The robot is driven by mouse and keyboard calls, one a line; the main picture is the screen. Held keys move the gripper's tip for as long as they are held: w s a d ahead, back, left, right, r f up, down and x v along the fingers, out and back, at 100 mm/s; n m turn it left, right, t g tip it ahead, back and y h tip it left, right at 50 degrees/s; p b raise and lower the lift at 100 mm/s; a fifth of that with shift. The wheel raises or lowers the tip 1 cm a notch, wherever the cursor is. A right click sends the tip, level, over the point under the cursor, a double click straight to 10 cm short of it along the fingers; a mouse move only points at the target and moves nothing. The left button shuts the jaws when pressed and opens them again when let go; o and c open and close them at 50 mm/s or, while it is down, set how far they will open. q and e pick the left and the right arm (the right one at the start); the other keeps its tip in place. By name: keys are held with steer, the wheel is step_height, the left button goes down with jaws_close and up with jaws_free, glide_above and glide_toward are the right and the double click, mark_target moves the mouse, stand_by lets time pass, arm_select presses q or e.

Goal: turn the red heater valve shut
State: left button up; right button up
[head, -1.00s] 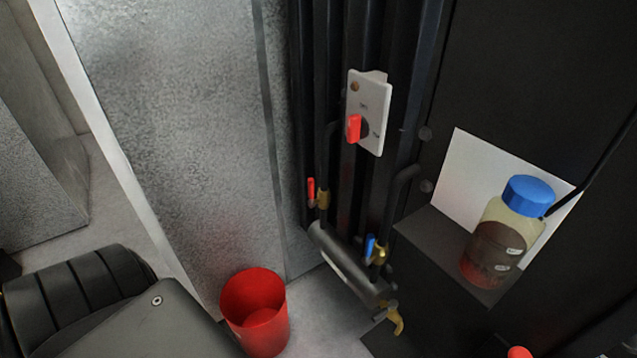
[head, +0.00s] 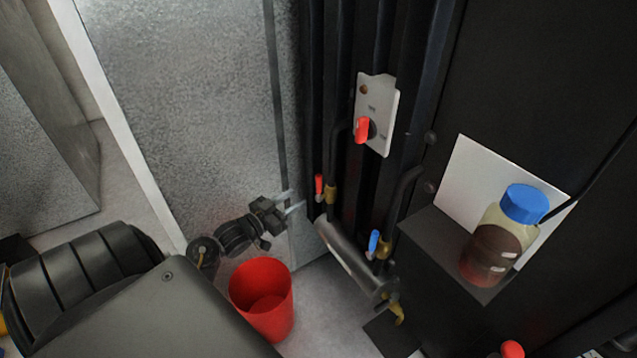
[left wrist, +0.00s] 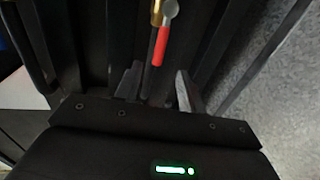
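The red heater valve is a small red lever (head: 319,186) on a brass fitting, upper left of the grey cylinder, in the head view. In the left wrist view the red lever (left wrist: 161,46) hangs from its brass fitting, just beyond and between my fingertips. My left gripper (head: 293,204) is open, its fingers pointing right at the lever from a short way left and slightly below. In the left wrist view the fingers (left wrist: 157,88) stand apart with nothing between them. I see no contact with the lever. My right gripper is not in view.
A blue-handled valve (head: 374,241) sits on the cylinder (head: 345,255). A red rotary switch (head: 362,130) is on a white plate above. A red bucket (head: 262,300) stands below my gripper. A blue-capped bottle (head: 503,235) is on the ledge at right. Dark vertical pipes run behind.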

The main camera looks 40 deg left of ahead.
mark_target(316, 186)
arm_select(q)
steer(key=w, duration=0.3)
steer(key=w+p, duration=0.1)
steer(key=w, duration=0.3)
steer(key=w+d+p, duration=0.1)
steer(key=w, duration=0.2)
steer(key=shift+w+f, duration=0.1)
steer(key=shift+w, duration=0.3)
steer(key=shift+c, duration=0.4)
jaws_close()
